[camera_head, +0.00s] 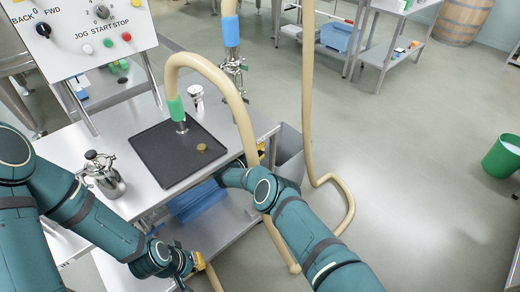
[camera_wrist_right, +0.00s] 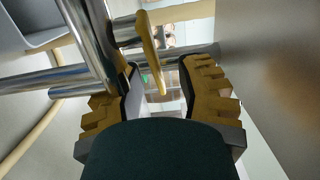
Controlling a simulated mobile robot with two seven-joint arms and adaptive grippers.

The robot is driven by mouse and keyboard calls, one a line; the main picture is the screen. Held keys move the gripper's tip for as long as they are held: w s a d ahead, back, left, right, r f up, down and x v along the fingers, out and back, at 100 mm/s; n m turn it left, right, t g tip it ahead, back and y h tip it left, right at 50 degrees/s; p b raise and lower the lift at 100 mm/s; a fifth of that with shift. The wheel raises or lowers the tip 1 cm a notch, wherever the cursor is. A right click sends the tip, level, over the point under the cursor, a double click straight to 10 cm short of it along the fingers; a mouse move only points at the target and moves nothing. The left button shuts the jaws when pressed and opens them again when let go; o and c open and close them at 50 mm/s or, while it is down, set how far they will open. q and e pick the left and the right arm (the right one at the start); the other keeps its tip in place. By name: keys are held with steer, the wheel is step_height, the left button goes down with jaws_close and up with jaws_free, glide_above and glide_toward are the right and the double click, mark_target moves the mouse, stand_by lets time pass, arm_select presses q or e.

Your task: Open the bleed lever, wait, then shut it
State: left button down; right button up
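A yellow-brown lever (camera_wrist_right: 152,52), apparently the bleed lever, is mounted on a bright steel pipe in the right wrist view. My right gripper (camera_wrist_right: 160,75) is open around its lower end, with one ridged finger on each side. I cannot tell whether either finger touches the lever. In the head view, my right gripper (camera_head: 263,148) is at the right edge of the steel table, mostly hidden behind the tan hose and my forearm. I cannot make out the lever there. My left gripper (camera_head: 195,263) is low by the table's lower shelf; its finger opening is unclear.
The tan hose (camera_head: 205,68) arches over the table, its green-cuffed end at a black tray (camera_head: 178,152). A steel canister (camera_head: 106,178) stands left of the tray. A grey bin (camera_head: 290,152) is beside the table. Open floor lies right, with a green bucket (camera_head: 503,156).

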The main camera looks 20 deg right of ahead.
steer(key=shift+a, duration=0.1)
steer(key=v, duration=1.2)
